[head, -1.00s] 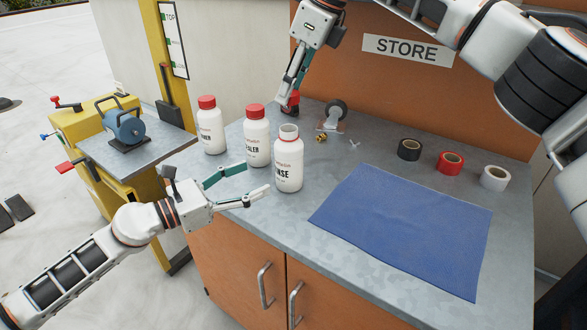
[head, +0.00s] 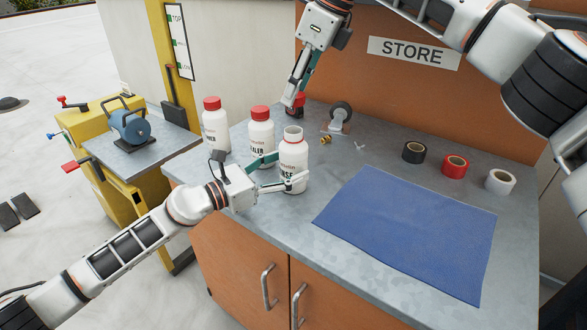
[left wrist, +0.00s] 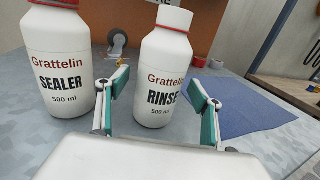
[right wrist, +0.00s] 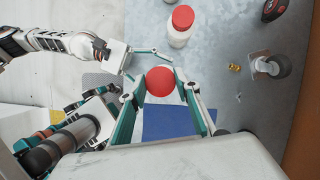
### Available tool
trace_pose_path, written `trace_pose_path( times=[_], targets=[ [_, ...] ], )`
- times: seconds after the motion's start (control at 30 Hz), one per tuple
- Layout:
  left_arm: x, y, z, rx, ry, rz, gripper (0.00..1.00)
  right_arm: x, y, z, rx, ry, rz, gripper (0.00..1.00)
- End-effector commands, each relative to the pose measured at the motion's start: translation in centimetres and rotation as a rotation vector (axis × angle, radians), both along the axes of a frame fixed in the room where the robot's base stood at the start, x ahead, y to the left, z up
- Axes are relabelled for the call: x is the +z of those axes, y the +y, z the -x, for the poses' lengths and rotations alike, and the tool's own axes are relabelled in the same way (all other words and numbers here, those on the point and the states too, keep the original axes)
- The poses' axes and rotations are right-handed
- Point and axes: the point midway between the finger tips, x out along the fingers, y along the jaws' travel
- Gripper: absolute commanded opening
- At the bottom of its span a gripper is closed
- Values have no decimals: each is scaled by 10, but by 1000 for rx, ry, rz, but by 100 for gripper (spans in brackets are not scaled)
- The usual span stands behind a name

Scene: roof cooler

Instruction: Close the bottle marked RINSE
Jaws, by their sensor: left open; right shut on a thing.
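The RINSE bottle (head: 293,157) is white, upright on the grey bench, with an open, capless neck. It also shows in the left wrist view (left wrist: 163,75). My left gripper (head: 281,172) is open at the bottle's lower body, with one finger on each side in the left wrist view; whether they touch it I cannot tell.
The SEALER bottle (head: 261,135) stands close left of RINSE, and another red-capped bottle (head: 215,130) stands further left. A caster (head: 340,117) and a brass fitting (head: 326,140) lie behind. A blue mat (head: 405,230) and several tape rolls (head: 455,167) are to the right.

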Motion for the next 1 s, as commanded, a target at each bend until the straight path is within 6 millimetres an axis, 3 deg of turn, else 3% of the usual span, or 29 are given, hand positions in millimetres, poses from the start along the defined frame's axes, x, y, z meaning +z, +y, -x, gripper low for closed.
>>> trace_pose_path(
  times=[0.23, 0.6, 0.83, 1.0],
  targets=[
    [0, -19, -13, 0, 0, 0, 66, 0, 0, 0, 0, 0, 0, 25],
    [0, -21, -15, 0, 0, 0, 66, 0, 0, 0, 0, 0, 0, 25],
    [0, -21, -15, 0, 0, 0, 6, 0, 0, 0, 0, 0, 0, 25],
    [0, -21, -15, 0, 0, 0, 6, -9, -1, 0, -1, 3, 0, 25]
  ],
)
